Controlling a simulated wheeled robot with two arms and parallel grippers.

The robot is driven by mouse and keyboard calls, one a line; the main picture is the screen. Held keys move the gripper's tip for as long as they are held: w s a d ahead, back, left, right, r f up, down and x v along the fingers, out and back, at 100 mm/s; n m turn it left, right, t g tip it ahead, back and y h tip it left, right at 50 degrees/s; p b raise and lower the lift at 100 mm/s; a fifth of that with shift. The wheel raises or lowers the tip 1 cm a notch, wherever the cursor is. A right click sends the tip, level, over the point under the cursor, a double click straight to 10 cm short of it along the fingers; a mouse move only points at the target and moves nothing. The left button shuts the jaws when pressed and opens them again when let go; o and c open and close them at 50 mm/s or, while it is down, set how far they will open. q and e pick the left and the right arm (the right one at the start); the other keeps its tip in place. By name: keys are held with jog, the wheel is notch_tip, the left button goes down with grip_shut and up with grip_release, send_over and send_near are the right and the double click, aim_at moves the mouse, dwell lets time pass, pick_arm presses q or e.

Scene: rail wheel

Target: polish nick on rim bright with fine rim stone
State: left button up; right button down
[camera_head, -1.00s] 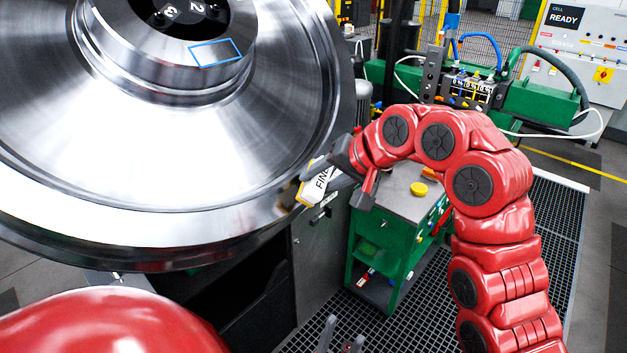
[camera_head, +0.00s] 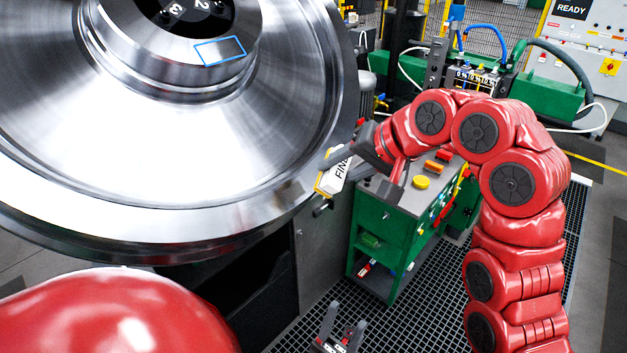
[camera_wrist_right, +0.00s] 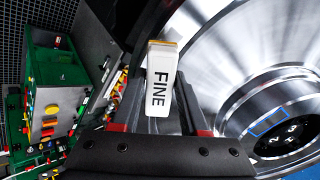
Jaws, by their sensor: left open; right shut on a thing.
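The big bright steel wheel (camera_head: 250,150) fills the upper left of the head view; its rim edge (camera_head: 200,240) curves down to the right. My right gripper (camera_head: 328,183) is shut on the fine rim stone (camera_head: 338,176), a white block marked FINE with a yellowish end. The stone is beside the right part of the rim; I cannot tell whether it touches. In the right wrist view the stone (camera_wrist_right: 160,85) sits between the fingers, with the wheel (camera_wrist_right: 235,60) behind it. I cannot make out a nick. My left gripper (camera_head: 341,328) is open and empty, low over the floor grating.
A green tool cart (camera_head: 385,235) with a grey top stands right of the wheel, carrying a yellow round item (camera_head: 421,182) and orange-red blocks (camera_head: 437,164). A green machine beam (camera_head: 545,100) and a control panel reading READY (camera_head: 585,45) are behind. Dark grating (camera_head: 430,295) covers the floor.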

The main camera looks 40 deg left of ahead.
aim_at(299, 191)
jog(key=shift+f, duration=0.1)
jog(key=shift+b+x, duration=0.4)
jog(key=shift+x, duration=0.5)
jog(key=x, duration=0.3)
jog(key=shift+b, duration=0.4)
jog(key=shift+a+f, duration=0.4)
jog(key=shift+a, duration=0.15)
jog(key=shift+b+x, duration=0.3)
jog(key=shift+x, duration=0.65)
jog(key=shift+s, duration=0.1)
jog(key=shift+s+f+b, duration=0.1)
jog(key=shift+s+b, duration=0.8)
jog(key=shift+s, duration=0.4)
jog(key=shift+r, duration=0.2)
